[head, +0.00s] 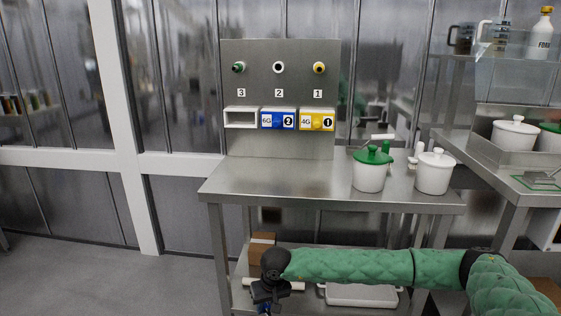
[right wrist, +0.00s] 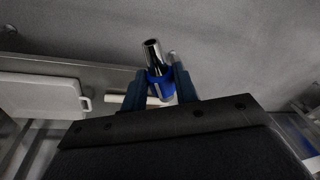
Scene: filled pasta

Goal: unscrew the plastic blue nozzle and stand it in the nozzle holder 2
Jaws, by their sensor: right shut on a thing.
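My right gripper (head: 265,302) is low in front of the steel table, its arm coming in from the right. In the right wrist view my right gripper (right wrist: 157,88) is shut on the blue nozzle (right wrist: 158,84), whose shiny metal tip points up and away from the fingers. In the head view only a bit of blue shows at the gripper. On the upright panel, a white ring with a dark centre (head: 279,67) sits above the number 2. Below it is a blue-fronted box (head: 278,121) marked 6G and 2. My left gripper is not in view.
The panel (head: 330,85) also bears a green fitting (head: 238,67) over 3 and a yellow one (head: 319,67) over 1. The steel tabletop (head: 270,178) is clear left and centre. A green-lidded pot (head: 369,175) and a white pot (head: 434,175) stand at its right.

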